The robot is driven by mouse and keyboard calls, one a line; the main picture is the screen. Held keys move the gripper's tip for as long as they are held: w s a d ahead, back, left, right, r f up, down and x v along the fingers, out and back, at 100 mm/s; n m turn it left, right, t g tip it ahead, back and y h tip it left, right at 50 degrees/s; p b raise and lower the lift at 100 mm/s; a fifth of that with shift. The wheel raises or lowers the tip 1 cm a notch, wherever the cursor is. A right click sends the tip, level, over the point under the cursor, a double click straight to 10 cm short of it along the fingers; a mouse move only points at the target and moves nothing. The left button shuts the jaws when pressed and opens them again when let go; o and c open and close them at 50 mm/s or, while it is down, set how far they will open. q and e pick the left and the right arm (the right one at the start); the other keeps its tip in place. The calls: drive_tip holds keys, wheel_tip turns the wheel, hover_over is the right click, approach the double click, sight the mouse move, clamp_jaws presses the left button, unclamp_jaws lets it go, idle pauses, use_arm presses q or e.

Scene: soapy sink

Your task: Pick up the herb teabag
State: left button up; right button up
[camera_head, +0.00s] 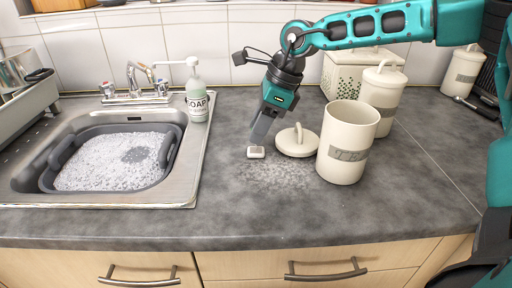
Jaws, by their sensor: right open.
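A small white packet with a greyish face, apparently the herb teabag (256,152), lies on the grey counter left of the canister lid. My right gripper (259,137) comes down from above with its fingers just over the packet. It is open, and I cannot tell whether the fingers touch the packet or are around it. A cream canister with a tea label (340,165) stands open to the right. Its round knobbed lid (297,142) lies on the counter between canister and packet. My left gripper is not in view.
A steel sink with a grey basin of suds (60,181) is at left, with a soap bottle (197,105) at its back right corner. Lidded cream canisters (380,95) and a bread box (340,75) stand behind the tea canister. The front counter is clear, with pale specks near the packet.

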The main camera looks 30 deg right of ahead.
drive_tip(key=shift+x, duration=1.65)
drive_tip(key=shift+w, duration=0.1)
drive_tip(key=shift+c, duration=0.3)
clamp_jaws()
